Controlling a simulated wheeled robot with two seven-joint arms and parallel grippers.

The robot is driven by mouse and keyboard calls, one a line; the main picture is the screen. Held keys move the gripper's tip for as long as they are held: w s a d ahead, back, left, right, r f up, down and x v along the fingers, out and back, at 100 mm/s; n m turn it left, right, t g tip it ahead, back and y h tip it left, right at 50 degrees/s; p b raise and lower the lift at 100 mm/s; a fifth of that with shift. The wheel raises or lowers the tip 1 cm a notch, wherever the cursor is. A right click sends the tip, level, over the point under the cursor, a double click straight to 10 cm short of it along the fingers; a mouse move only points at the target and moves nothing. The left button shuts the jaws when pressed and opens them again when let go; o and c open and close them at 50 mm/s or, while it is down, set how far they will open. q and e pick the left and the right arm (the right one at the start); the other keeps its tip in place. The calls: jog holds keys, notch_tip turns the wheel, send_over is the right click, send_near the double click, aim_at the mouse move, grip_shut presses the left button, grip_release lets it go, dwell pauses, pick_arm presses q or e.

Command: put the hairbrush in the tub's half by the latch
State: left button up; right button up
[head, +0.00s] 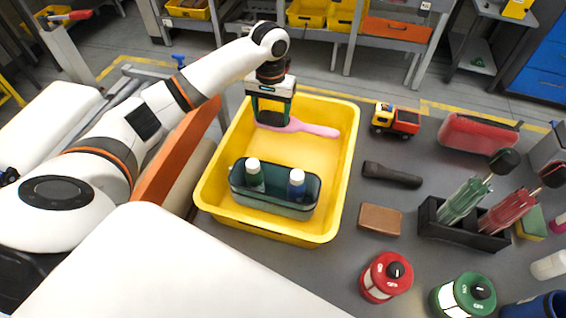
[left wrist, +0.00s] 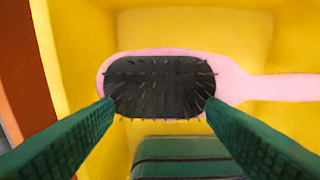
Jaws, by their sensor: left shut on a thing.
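The pink hairbrush (head: 318,130) with black bristles is at the far half of the yellow tub (head: 346,190), its handle pointing right. My left gripper (head: 271,117) reaches down over that half and is shut on the brush head. In the left wrist view the hairbrush (left wrist: 240,82) has its bristles towards the camera, with one finger at each side of the head. I cannot tell whether the brush touches the tub's floor. A teal box (head: 275,208) with two white-capped bottles stands in the near half. I cannot make out a latch on the tub.
Right of the tub are a toy truck (head: 396,120), a black flashlight (head: 392,175), a brown block (head: 380,219) and a red canister (head: 386,277). A black rack (head: 462,233) stands farther right. Room between the brush and the teal box is clear.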

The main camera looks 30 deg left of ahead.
pick_arm(q)
notch_tip(320, 180, down, 10)
jog(key=shift+a+r+p, duration=0.1)
jog(key=shift+r+p, duration=0.1)
jog(key=shift+p, duration=0.45)
jog(key=o, duration=1)
jog(key=shift+f, duration=0.1)
jog(key=r, duration=0.4)
jog(key=r+b, duration=0.1)
jog(key=r, duration=0.7)
jog(key=shift+w+r, duration=0.15)
jog(key=shift+w, duration=0.1)
jog(key=shift+s, duration=0.1)
